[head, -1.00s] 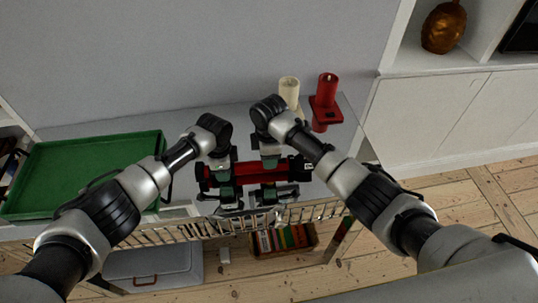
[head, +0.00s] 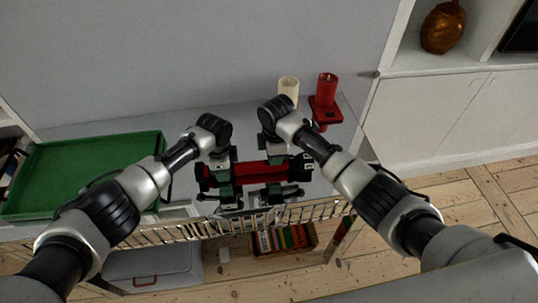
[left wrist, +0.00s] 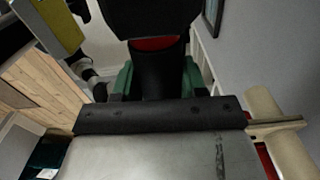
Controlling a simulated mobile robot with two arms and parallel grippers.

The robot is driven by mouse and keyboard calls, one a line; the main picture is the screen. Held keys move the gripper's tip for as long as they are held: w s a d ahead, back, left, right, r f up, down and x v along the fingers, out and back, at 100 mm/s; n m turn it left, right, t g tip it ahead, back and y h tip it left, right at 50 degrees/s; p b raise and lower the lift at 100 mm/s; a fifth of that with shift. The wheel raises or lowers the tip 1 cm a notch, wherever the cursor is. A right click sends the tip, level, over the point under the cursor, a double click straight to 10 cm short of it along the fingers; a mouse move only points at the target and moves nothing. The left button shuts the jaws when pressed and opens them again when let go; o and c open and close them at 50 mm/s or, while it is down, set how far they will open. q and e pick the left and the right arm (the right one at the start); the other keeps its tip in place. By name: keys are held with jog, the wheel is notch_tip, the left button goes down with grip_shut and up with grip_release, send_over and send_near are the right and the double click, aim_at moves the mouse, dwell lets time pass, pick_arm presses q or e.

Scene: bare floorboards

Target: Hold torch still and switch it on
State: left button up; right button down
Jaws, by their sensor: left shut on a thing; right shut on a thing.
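The torch (head: 250,173), red with black ends, lies crosswise above the grey shelf top in the head view. My left gripper (head: 227,188) is shut on its left part. My right gripper (head: 275,185) is shut on it further right, near the black right end. In the left wrist view the torch's dark body (left wrist: 155,75) with a red band sits between the green finger pads of my left gripper (left wrist: 157,85). The torch's switch cannot be made out, and no light from it shows.
A green tray (head: 85,165) is at the left. A cream candle (head: 289,87) and a red candle (head: 327,85) on a red holder stand behind on the right. A metal rail (head: 175,233) runs along the front edge. A crate (head: 283,240) and a grey case (head: 153,268) are below.

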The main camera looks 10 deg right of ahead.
jog(key=shift+d, duration=0.85)
pick_arm(q)
jog(key=shift+a, duration=0.1)
pick_arm(e)
jog(key=c, duration=1.1)
grip_release()
jog(key=shift+a, duration=0.1)
jog(key=shift+o, duration=0.2)
notch_tip(320, 180, up, 12)
pick_arm(q)
jog(key=o, duration=1.2)
jog(key=shift+c, duration=0.2)
